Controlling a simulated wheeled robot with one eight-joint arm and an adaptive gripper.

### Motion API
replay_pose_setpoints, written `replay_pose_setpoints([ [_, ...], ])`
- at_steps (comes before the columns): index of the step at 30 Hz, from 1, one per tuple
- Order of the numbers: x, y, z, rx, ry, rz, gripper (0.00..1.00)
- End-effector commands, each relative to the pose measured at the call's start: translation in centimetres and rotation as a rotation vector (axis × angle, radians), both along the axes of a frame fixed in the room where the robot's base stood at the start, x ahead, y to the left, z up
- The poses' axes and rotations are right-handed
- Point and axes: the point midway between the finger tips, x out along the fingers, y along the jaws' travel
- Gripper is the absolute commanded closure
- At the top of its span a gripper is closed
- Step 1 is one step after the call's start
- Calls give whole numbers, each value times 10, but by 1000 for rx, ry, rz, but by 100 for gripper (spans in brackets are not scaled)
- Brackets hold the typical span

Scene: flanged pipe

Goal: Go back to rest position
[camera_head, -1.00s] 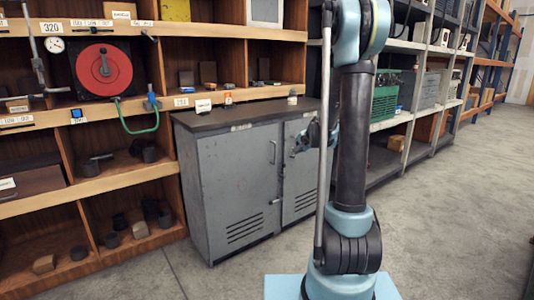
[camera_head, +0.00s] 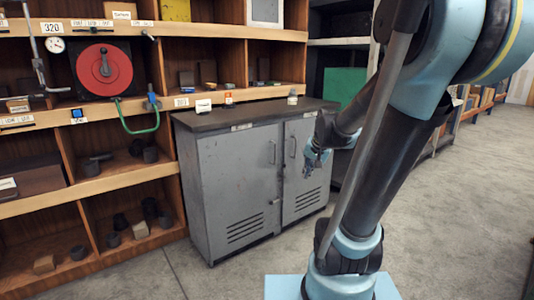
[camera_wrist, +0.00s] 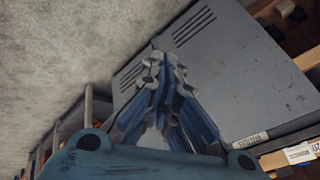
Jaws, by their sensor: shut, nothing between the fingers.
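My gripper (camera_head: 314,170) is in front of the right door of the grey cabinet (camera_head: 238,185) in the head view, partly hidden by my own arm. In the wrist view my gripper (camera_wrist: 165,62) shows its blue fingers drawn together at the tips, with nothing held. There the cabinet (camera_wrist: 235,75) appears tilted behind the fingers. I cannot tell the exact gap between the gripper and the cabinet door. My arm fills the right side of the head view, its upper links leaning to the right.
A wooden shelf unit (camera_head: 120,186) stands left of the cabinet, with a red wheel (camera_head: 104,64), a dial gauge (camera_head: 54,45) and a green hose (camera_head: 138,128). A green box (camera_head: 345,84) sits behind the arm. The concrete floor (camera_head: 440,210) at right is clear.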

Motion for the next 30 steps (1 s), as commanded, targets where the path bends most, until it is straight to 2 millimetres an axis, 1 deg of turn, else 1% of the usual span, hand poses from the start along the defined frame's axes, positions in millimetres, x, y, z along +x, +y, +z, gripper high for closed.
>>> replay_pose_setpoints([
  [1, -16, -1, -3, -19, 12, 21, 100],
  [3, -35, -4, -7, -47, 31, 52, 100],
  [11, -107, -14, -26, -147, 100, 169, 100],
  [12, -117, -16, -29, -162, 113, 189, 100],
  [18, -167, -24, -49, -230, 171, 275, 100],
  [21, -186, -29, -58, -257, 195, 311, 100],
  [24, -199, -31, -64, -275, 212, 337, 100],
  [27, -207, -33, -68, -287, 223, 353, 100],
  [30, -210, -34, -69, -291, 228, 359, 100],
])
